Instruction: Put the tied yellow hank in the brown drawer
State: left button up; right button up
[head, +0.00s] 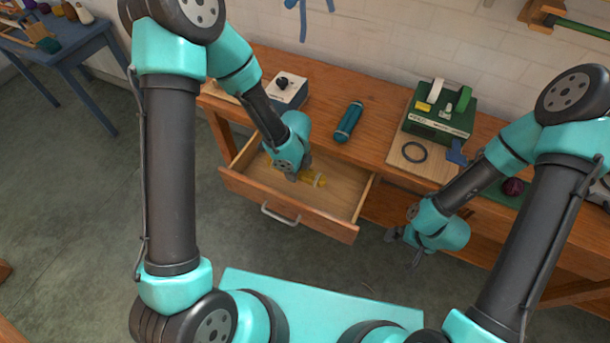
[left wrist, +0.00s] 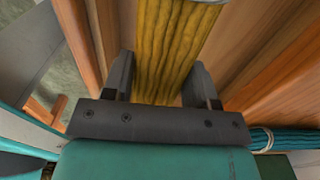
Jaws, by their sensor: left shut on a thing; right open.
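The brown drawer (head: 333,226) stands open at the front of the wooden bench. The yellow hank (head: 316,180) is inside the drawer's opening, partly hidden by my left gripper (head: 292,174); a pale tie shows near its right end. In the left wrist view the hank (left wrist: 172,45) runs between the two fingers of my left gripper (left wrist: 160,85), which is shut on it. I cannot tell whether the hank touches the drawer floor. My right gripper (head: 402,243) is open and empty, in front of the bench to the right of the drawer.
A teal skein (head: 348,121) lies on the bench (head: 378,104) behind the drawer. A white box (head: 287,92) is at the back left. A green-and-white device (head: 440,112) and a dark ring (head: 413,152) on a board are to the right. A dark red ball (head: 513,187) lies further right.

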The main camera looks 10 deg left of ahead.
pick_arm(q)
send_over(297, 191)
jog(key=shift+s+f, duration=0.1)
jog(key=shift+f, duration=2.85)
jog(key=shift+f, duration=2.05)
jog(key=shift+f, duration=0.6)
jog(key=o, duration=1)
jog(key=shift+r, duration=6.65)
